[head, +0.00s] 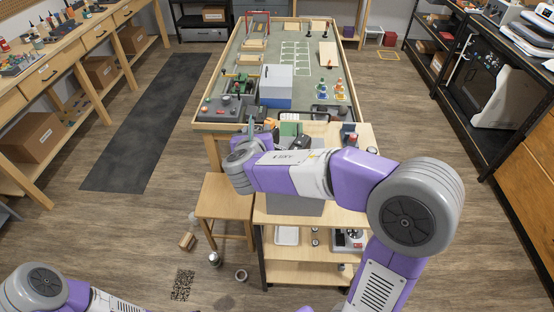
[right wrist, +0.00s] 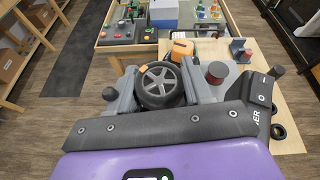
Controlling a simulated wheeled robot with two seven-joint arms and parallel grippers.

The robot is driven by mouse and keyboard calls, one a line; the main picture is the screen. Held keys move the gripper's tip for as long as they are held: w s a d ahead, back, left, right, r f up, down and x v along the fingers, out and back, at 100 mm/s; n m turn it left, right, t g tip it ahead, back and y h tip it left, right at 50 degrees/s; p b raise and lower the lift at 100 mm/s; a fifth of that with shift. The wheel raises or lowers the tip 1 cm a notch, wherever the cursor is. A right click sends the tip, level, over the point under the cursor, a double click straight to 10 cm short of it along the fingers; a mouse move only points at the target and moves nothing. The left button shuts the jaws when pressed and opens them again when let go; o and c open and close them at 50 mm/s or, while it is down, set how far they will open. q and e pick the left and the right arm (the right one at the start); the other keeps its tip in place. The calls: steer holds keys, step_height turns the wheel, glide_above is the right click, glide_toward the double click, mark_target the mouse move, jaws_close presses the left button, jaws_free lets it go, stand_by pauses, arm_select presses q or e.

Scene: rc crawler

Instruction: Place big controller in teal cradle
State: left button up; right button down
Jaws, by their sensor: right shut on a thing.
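My right gripper (right wrist: 160,86) is in the right wrist view, with grey fingers on either side of a dark controller (right wrist: 158,84) that has a spoked wheel and a small orange part. It is shut on this controller. In the head view the right gripper (head: 256,139) is at the near end of the big table, over the smaller bench, and its hold is partly hidden by my arm. A teal-green piece (head: 290,128) shows just beyond my arm; I cannot tell whether it is the cradle. My left gripper is out of view.
A grey control box with red buttons (head: 226,106) and a white-and-blue box (head: 276,87) stand on the large table. A wooden stool (head: 224,195) stands left of the bench.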

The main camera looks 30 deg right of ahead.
step_height(320, 180, down, 2)
steer(key=shift+w+f, duration=0.1)
steer(key=shift+f, duration=0.15)
step_height(320, 180, down, 5)
steer(key=shift+f+b, duration=0.1)
steer(key=shift+b, duration=0.9)
steer(key=shift+c, duration=2.3)
jaws_free()
